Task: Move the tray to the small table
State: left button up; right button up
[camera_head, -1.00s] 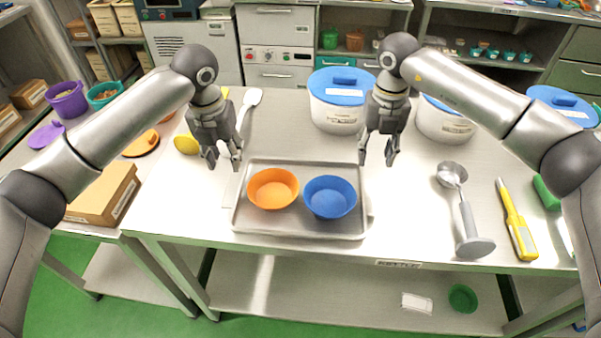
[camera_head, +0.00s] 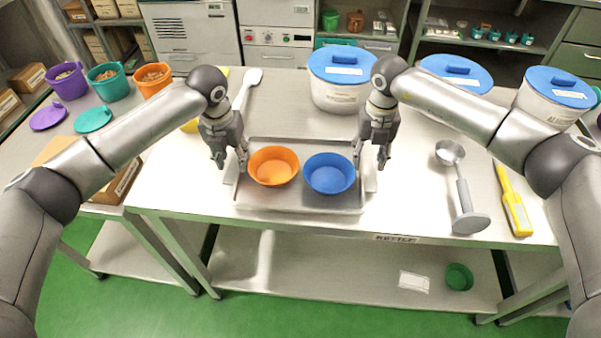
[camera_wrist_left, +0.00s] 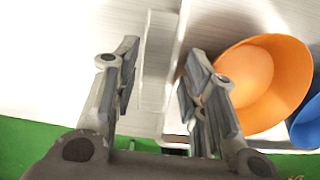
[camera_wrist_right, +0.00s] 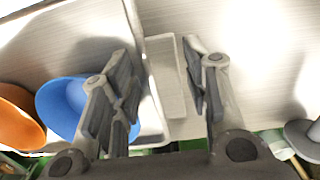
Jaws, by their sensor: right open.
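The metal tray (camera_head: 300,202) lies on the steel table, with an orange bowl (camera_head: 273,167) and a blue bowl (camera_head: 329,174) in it side by side. My left gripper (camera_head: 232,163) is at the tray's left end. In the left wrist view its open fingers stand on either side of the tray's left handle (camera_wrist_left: 155,75). My right gripper (camera_head: 371,160) is at the tray's right end. In the right wrist view its open fingers stand on either side of the right handle (camera_wrist_right: 168,80). I cannot tell whether any finger touches a handle.
A metal ladle-like tool (camera_head: 463,195) and a yellow device (camera_head: 513,203) lie to the right. White tubs with blue lids (camera_head: 341,68) stand behind. A cardboard box (camera_head: 118,185) and colored buckets (camera_head: 107,82) are on the left table. The lower shelf is mostly clear.

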pick_arm(q)
jog(key=shift+w+f, duration=0.15)
jog(key=shift+f, duration=0.95)
pick_arm(e)
jog(key=shift+f, duration=1.05)
pick_arm(q)
jog(key=c, duration=0.8)
pick_arm(e)
jog(key=c, duration=0.8)
pick_arm(q)
grip_shut()
pick_arm(e)
grip_shut()
pick_arm(q)
jog(key=shift+r, duration=0.1)
pick_arm(e)
jog(key=shift+w, duration=0.1)
